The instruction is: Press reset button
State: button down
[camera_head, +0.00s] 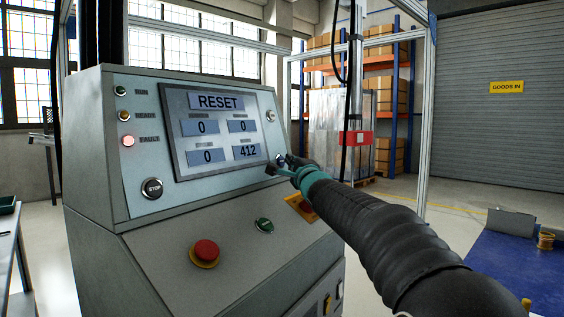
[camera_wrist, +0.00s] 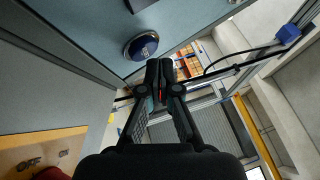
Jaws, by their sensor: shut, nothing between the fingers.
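The grey control cabinet (camera_head: 110,215) stands at the left of the head view. Its screen (camera_head: 219,130) reads RESET, with 0, 0, 0 and 412 below. A round blue button (camera_wrist: 142,46) with blurred lettering shows in the wrist view, up and left of my fingertips. In the head view this blue button (camera_head: 281,160) sits at the screen's lower right corner, partly hidden by my gripper. My gripper (camera_head: 271,167) is shut and empty in front of the panel. Its closed fingertips (camera_wrist: 160,70) appear beside the button; I cannot tell whether they touch it.
The panel also has a STOP button (camera_head: 152,188), a red mushroom button (camera_head: 205,252), a green switch (camera_head: 264,225) and a pale, lit fault lamp (camera_head: 128,141). A blue-topped table (camera_head: 487,262) stands right. Floor behind is open.

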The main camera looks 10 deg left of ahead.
jog(key=shift+w+a, duration=0.1)
jog(key=shift+a, duration=0.15)
jog(key=shift+w+a+f, duration=0.15)
jog(key=shift+a, duration=0.15)
dwell(0.8)
jog(key=shift+d+p, duration=0.1)
jog(key=shift+p, duration=0.2)
jog(key=shift+s+d+p, duration=0.35)
jog(key=shift+d+p, duration=0.15)
jog(key=shift+d, duration=0.1)
jog(key=shift+r, duration=0.2)
jog(key=d+p, duration=0.1)
jog(key=s+d+p, duration=0.1)
jog(key=d, duration=0.1)
jog(key=s+d+r+p, duration=0.1)
jog(key=shift+d+r, duration=0.1)
jog(key=shift+d, duration=0.1)
jog(key=shift+s, duration=0.1)
dwell(0.5)
